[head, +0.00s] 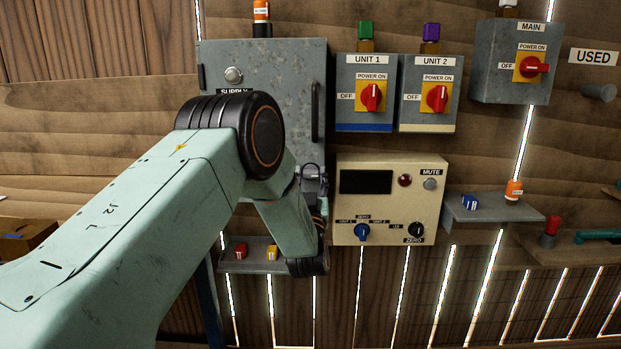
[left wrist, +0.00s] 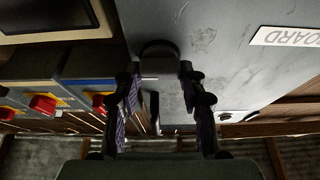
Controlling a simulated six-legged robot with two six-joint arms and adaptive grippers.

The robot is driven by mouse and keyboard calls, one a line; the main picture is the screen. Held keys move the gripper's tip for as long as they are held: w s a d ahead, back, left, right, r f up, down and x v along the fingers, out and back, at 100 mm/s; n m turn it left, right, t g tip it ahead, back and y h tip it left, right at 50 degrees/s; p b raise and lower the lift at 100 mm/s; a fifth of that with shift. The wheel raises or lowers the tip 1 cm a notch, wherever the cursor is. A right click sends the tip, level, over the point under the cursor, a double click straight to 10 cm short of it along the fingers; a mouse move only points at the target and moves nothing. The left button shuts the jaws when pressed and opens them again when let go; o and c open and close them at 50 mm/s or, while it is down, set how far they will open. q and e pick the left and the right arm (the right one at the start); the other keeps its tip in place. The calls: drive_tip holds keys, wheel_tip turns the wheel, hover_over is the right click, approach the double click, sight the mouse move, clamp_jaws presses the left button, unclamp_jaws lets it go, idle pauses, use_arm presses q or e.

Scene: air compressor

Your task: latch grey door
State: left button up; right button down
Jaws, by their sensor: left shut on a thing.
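The grey door (head: 275,65) of the supply cabinet is at upper middle in the head view and looks closed or nearly so. Its long dark vertical handle (head: 315,112) is on the right side. My left gripper (head: 312,178) is at the door's lower right corner, partly hidden by my own arm. In the left wrist view, the grey door (left wrist: 225,50) fills the upper right. There my left gripper (left wrist: 160,103) has a finger on each side of a dark latch piece (left wrist: 158,50) at the door's edge and is shut on it. The exact contact is hard to see.
A cream control box (head: 390,215) is close to the right of my gripper. UNIT 1 (head: 350,105) and UNIT 2 (head: 415,105) switch boxes are above it. A small shelf (head: 253,268) with red and yellow pieces is below the door. My arm covers the lower left.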

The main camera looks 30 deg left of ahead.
use_arm(q)
drive_tip(key=shift+n, duration=0.4)
drive_tip(key=n+g+y+b, duration=0.1)
drive_tip(key=n, duration=0.1)
drive_tip(key=n+g+y, duration=0.1)
drive_tip(key=n, duration=0.1)
drive_tip(key=shift+d+b, duration=0.1)
drive_tip(key=shift+b, duration=0.3)
drive_tip(key=n+g, duration=0.1)
drive_tip(key=n, duration=0.2)
drive_tip(key=n+g+y+b, duration=0.1)
drive_tip(key=n, duration=0.2)
drive_tip(key=shift+n, duration=0.3)
drive_tip(key=n+g, duration=0.1)
drive_tip(key=n, duration=0.1)
drive_tip(key=n+g, duration=0.1)
drive_tip(key=n, duration=0.2)
drive_tip(key=shift+n+g+y+b, duration=0.3)
drive_tip(key=shift+g+y+b, duration=0.05)
drive_tip(key=shift+g+y, duration=0.05)
drive_tip(key=n+g, duration=0.1)
drive_tip(key=n, duration=0.1)
drive_tip(key=n+h, duration=0.1)
drive_tip(key=n, duration=0.2)
drive_tip(key=shift+g, duration=0.4)
drive_tip(key=shift+n, duration=0.3)
drive_tip(key=o, duration=1.1)
drive_tip(key=shift+o, duration=0.2)
